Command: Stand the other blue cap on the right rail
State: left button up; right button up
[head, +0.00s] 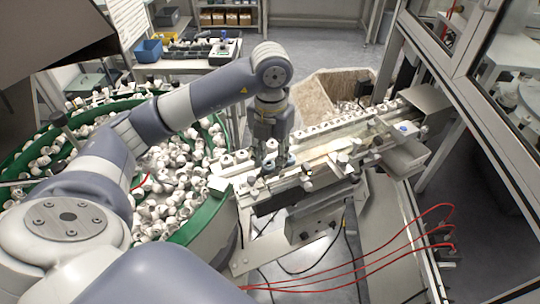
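My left gripper (272,168) points down over the near left end of the rail assembly, with its fingertips close to the rails. It is small and dark here, so I cannot tell whether it is open or shut, or whether a cap is between the fingers. A small blue spot (403,128), perhaps a blue cap, shows at the far right end of the rails. The rails (318,155) run from the gripper up to the right, with a row of white caps (335,122) along the back one. No other blue cap shows clearly. My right gripper is not in view.
A green-rimmed round feeder (205,222) full of loose white caps lies left of the rails. A grey tray (405,158) sits at the right end. Red hoses (375,262) loop in front. A cardboard bin (330,92) stands behind the rails. A glazed machine frame borders the right.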

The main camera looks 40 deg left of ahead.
aim_at(269, 162)
pick_arm(q)
jog(key=shift+w+a, duration=0.1)
jog(key=shift+a, duration=0.15)
jog(key=shift+a+r, duration=0.15)
jog(key=shift+r, duration=0.1)
notch_tip(269, 162, up, 11)
jog(key=shift+r+b, duration=0.15)
jog(key=shift+b, duration=0.25)
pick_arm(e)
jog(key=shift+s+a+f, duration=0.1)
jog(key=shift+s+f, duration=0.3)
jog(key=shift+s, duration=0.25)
pick_arm(q)
jog(key=shift+d, duration=0.2)
